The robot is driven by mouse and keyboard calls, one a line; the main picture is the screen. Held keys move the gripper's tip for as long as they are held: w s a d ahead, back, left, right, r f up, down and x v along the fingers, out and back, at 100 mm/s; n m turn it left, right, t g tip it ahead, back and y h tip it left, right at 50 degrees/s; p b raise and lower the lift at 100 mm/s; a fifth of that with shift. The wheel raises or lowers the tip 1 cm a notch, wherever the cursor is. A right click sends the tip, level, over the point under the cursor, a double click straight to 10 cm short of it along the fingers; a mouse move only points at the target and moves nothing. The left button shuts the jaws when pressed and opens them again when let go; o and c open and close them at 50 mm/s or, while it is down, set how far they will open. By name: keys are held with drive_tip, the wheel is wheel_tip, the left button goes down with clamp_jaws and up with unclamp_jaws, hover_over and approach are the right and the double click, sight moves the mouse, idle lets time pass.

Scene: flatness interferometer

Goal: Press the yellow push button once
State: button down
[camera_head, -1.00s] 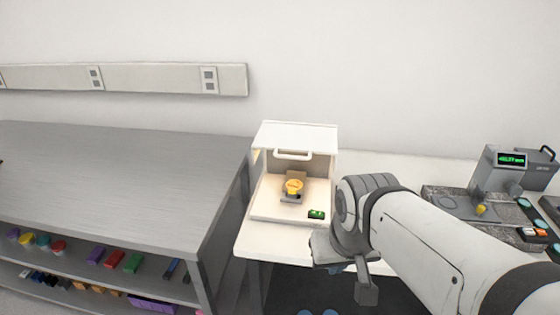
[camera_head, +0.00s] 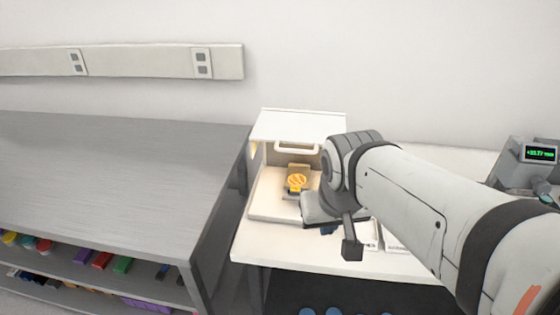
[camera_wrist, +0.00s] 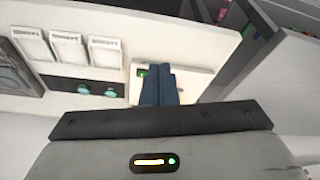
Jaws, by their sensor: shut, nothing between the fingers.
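A yellow-orange round piece (camera_head: 297,182) sits on a small grey holder inside the open white box-like instrument (camera_head: 298,128). I cannot tell whether this piece is the yellow push button. In the wrist view my gripper's blue fingers (camera_wrist: 160,70) are shut together and empty, overlapping the edge of the white base. A small green display (camera_wrist: 142,72) shows beside the fingertips; in the head view it is hidden behind my gripper.
Three white cards (camera_wrist: 66,47) lie beside a dark strip (camera_wrist: 60,82) with teal round buttons. A grey shelf unit (camera_head: 110,170) with coloured items stands at left. A grey device with a green readout (camera_head: 540,153) is at far right, partly hidden by my arm.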

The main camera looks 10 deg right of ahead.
drive_tip(key=w+f+m+t+h+b, duration=0.15)
drive_tip(key=w+f+b, duration=0.35)
drive_tip(key=w+b, duration=0.55)
drive_tip(key=m+t+b, duration=0.2)
drive_tip(key=t+b, duration=0.2)
drive_tip(key=b, duration=1)
approach(296, 187)
wheel_tip(296, 187, up, 3)
drive_tip(key=s+a, duration=0.2)
drive_tip(key=shift+d+r+g+h+p, duration=0.1)
drive_tip(key=shift+d+g+h+p, duration=0.15)
drive_tip(key=shift+h, duration=0.2)
drive_tip(key=b+x, duration=0.2)
drive_tip(key=x, duration=0.8)
